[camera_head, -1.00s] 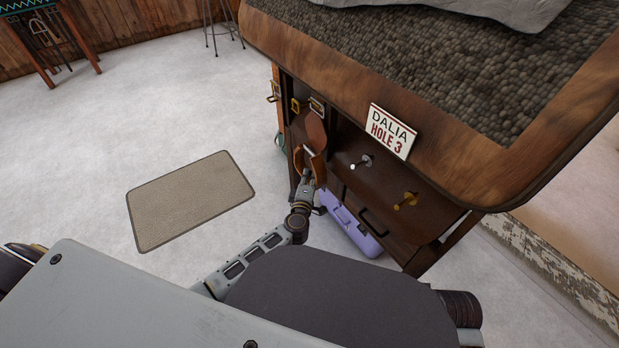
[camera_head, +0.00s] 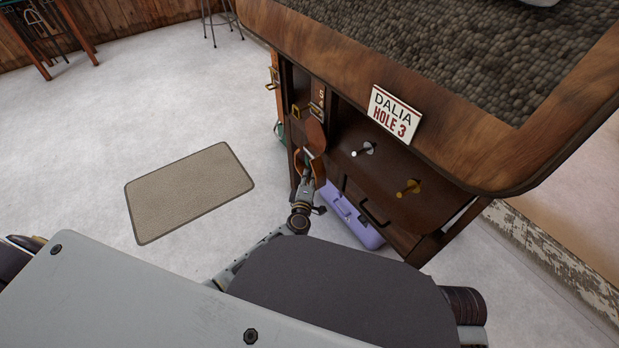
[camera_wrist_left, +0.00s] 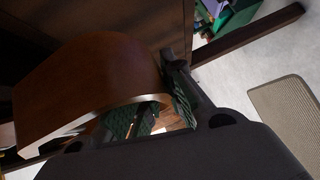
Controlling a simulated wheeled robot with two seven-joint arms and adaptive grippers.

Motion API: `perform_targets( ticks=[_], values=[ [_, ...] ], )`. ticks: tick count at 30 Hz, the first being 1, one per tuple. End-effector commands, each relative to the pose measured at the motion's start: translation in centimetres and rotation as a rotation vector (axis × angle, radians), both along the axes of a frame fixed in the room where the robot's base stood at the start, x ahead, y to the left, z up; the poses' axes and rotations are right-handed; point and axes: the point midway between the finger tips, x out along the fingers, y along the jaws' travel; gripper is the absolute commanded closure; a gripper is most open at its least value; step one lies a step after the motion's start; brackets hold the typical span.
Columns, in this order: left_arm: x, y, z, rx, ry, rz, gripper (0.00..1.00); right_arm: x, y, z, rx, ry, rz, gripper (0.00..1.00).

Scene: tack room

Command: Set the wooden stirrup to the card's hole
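The wooden stirrup (camera_head: 316,133) is reddish brown and hangs at the left end of the dark cabinet, under a narrow strip (camera_head: 319,97) marked 5 and 4. The card (camera_head: 394,115) on the table's edge reads DALIA HOLE 3. My left gripper (camera_head: 309,156) is at the stirrup's lower part. In the left wrist view the stirrup (camera_wrist_left: 90,82) fills the left side, and my green-padded fingers (camera_wrist_left: 155,112) appear shut on its near side wall, one pad inside the loop. The fingertips are partly hidden. My right gripper is not in view.
A purple case (camera_head: 352,218) stands below. The thick wooden table edge (camera_head: 470,165) overhangs. A beige mat (camera_head: 190,192) lies on open floor to the left.

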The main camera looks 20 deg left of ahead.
Motion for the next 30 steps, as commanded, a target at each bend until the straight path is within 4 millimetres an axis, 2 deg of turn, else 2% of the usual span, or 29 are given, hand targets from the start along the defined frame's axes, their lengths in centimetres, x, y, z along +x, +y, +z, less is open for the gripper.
perform_targets(
  ticks=[1,4,19,30],
  values=[
    [0.0,0.0,0.0,0.0,0.0,0.0,0.8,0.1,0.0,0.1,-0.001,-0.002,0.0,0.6],
    [0.0,0.0,0.0,0.0,0.0,0.0,0.68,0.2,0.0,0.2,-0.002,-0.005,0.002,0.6],
    [-0.4,-0.1,0.1,0.0,0.0,-0.001,0.68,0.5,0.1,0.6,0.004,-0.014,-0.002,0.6],
    [-2.9,-0.4,0.3,0.0,0.001,-0.001,0.68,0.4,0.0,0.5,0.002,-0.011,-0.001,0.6]
  ],
)
